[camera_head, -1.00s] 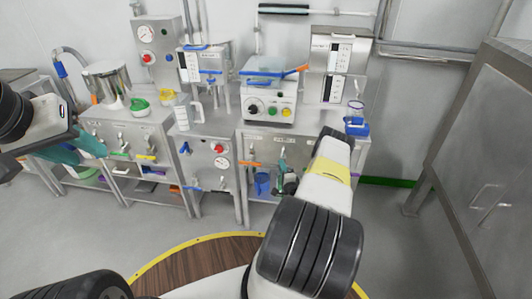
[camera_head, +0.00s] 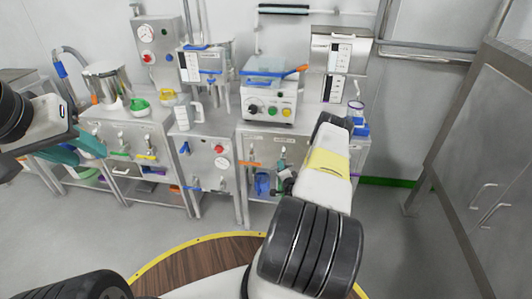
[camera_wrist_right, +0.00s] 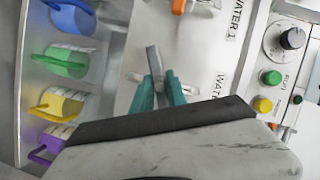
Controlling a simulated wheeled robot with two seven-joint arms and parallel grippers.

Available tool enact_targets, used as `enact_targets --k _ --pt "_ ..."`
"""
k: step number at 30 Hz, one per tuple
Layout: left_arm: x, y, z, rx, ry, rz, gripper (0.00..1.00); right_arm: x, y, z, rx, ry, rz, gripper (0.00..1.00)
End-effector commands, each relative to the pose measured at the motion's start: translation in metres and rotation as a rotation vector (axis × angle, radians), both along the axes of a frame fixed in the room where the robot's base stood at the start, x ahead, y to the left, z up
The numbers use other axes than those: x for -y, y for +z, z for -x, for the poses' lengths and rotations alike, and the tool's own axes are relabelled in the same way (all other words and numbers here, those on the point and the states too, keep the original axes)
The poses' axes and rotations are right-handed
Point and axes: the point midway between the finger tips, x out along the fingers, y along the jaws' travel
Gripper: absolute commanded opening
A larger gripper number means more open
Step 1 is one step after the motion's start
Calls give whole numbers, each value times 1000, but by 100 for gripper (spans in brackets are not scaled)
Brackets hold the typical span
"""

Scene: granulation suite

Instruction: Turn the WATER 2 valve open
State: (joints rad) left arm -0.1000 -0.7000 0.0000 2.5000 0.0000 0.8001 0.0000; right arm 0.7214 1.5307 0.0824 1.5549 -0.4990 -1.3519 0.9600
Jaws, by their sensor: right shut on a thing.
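The WATER 2 valve's grey lever (camera_wrist_right: 154,62) stands between the teal fingertips of my right gripper (camera_wrist_right: 159,80) in the right wrist view. The gripper is shut on this lever. The WATER 2 label (camera_wrist_right: 219,88) beside it is partly hidden by my wrist. In the head view my right gripper (camera_head: 281,170) is at the front panel of the middle bench, mostly behind my arm, and the lever cannot be made out there. My left gripper (camera_head: 80,147) hangs before the left bench, away from the valve; its jaw opening is unclear.
An orange lever (camera_head: 250,164) sits left of the right gripper on the same panel; it also shows by the WATER 1 label (camera_wrist_right: 232,20). A blue mug (camera_head: 262,184) hangs below. Coloured mugs (camera_wrist_right: 62,103) line the wrist view's left side. The floor in front is clear.

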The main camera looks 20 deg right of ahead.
Motion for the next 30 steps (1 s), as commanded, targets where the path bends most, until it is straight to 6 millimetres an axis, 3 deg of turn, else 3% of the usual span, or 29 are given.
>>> enact_targets --k 30 --pt "0 0 0 0 0 0 36 -1 0 0 -488 2 795 0"
